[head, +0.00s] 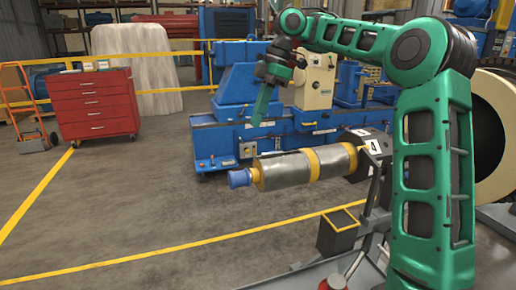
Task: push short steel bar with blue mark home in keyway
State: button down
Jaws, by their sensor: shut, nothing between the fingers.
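A steel rotor (285,170) with yellow bands lies level on a stand at the centre of the head view. Its left end carries a blue shaft piece (240,178). My gripper (258,121) points down above the rotor in the picture, apart from it as far as I can tell, and it is shut and empty. I cannot make out the short steel bar with the blue mark or the keyway at this size. My green arm covers the right side of the view and hides part of what is behind it.
A dark block (374,144) marked 4 stands at the rotor's right end. A grey box with a yellow rim (338,232) is below it. A blue machine (240,140) stands behind. A red drawer cabinet (95,103) is at the left. The floor at front left is clear.

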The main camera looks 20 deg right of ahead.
aim_at(278, 152)
jog(key=shift+x, duration=5.05)
jog(key=shift+d, duration=2)
jog(key=shift+r, duration=0.1)
jog(key=shift+d, duration=3.35)
